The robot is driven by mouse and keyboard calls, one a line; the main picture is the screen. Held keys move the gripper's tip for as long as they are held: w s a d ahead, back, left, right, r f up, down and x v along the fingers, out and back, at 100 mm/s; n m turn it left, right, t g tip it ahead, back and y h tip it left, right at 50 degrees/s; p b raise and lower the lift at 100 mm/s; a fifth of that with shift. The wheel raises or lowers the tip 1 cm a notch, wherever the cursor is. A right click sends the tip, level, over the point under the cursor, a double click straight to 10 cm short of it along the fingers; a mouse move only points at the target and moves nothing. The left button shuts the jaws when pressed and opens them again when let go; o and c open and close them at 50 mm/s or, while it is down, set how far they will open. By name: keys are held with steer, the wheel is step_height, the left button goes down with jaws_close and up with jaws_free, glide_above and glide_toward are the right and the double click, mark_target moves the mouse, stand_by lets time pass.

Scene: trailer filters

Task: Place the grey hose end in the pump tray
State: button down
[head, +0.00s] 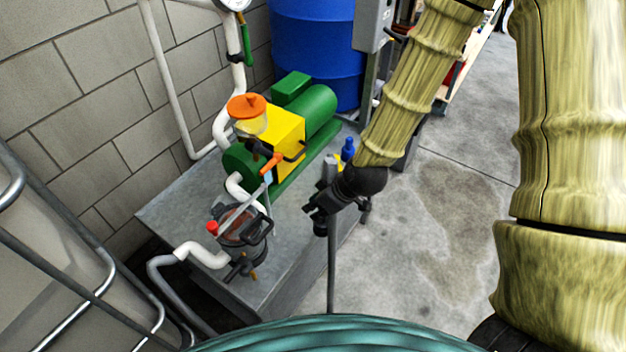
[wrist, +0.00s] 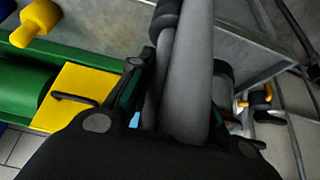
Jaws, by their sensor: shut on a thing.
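My gripper (head: 322,208) is shut on the grey hose, over the right edge of the grey metal pump tray (head: 302,205). Below the gripper the grey hose (head: 331,265) hangs down toward the bottom of the head view. In the wrist view the grey hose (wrist: 186,75) runs between the fingers, with a dark collar at the top edge. The gripper body hides part of the hose, and I cannot tell whether the hose touches the tray. The green and yellow pump (head: 280,130) stands on the tray.
A strainer with a dark lid and handle (head: 243,225) and white pipes (head: 205,255) are at the tray's left front. A blue drum (head: 310,50) stands behind. A small blue-topped item (head: 348,150) is near the gripper. Concrete floor (head: 445,215) lies open to the right.

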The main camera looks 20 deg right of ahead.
steer(key=w+f, duration=0.4)
steer(key=w, duration=0.8)
steer(key=shift+w+d+f+p, duration=0.15)
steer(key=shift+d+f+p, duration=0.15)
steer(key=shift+d+p, duration=0.15)
steer(key=shift+f, duration=0.15)
steer(key=c, duration=1.3)
jaws_free()
steer(key=v, duration=1.2)
